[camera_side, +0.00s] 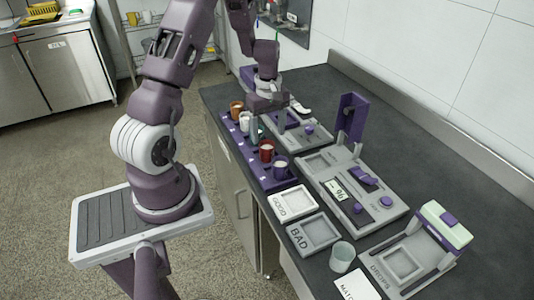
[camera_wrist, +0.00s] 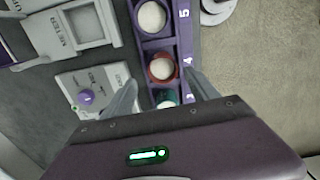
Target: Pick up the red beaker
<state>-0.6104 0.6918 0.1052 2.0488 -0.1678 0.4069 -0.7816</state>
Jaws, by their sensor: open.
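The red beaker (camera_side: 267,150) stands upright in a purple rack (camera_side: 228,133) with pale contents inside. In the wrist view the red beaker (camera_wrist: 162,68) sits at the slot marked 4, just beyond the fingertips. My gripper (camera_side: 260,128) is above the rack, pointing down, with its fingers apart and empty. In the wrist view the fingers of my gripper (camera_wrist: 162,80) straddle the line of beakers, around the teal beaker (camera_wrist: 165,97) and the near side of the red one. The teal beaker is partly hidden by my gripper.
A purple beaker (camera_side: 280,167) stands next to the red one; white (camera_side: 245,121) and brown (camera_side: 237,108) beakers stand at the rack's far end. Grey machines (camera_side: 352,192) line the right side.

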